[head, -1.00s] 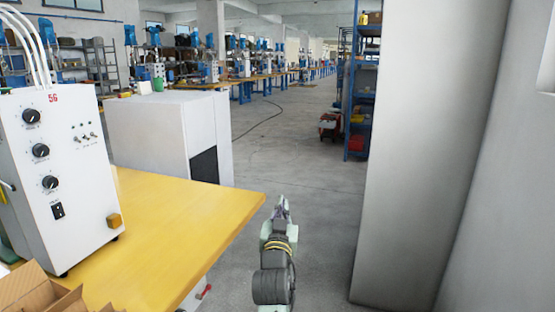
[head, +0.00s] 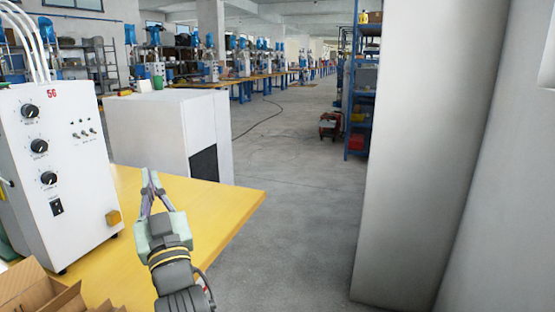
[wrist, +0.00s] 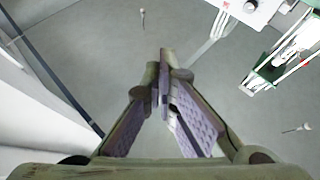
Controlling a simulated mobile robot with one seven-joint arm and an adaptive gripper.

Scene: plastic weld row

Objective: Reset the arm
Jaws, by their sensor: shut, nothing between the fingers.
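My gripper (head: 150,180) is in the head view, over the right part of the yellow table in the picture, pointing away from me. Its fingers are shut with nothing between them. In the wrist view, the purple-padded fingers of my gripper (wrist: 163,75) meet at their tips, with grey floor behind them. How high it is above the table is hard to tell.
A yellow table (head: 215,205) bears a white control box (head: 60,165) and an open cardboard box (head: 35,292) at left. A white cabinet (head: 150,125) stands behind the table. A pale pillar (head: 430,150) stands at right. The floor (head: 290,220) between is clear.

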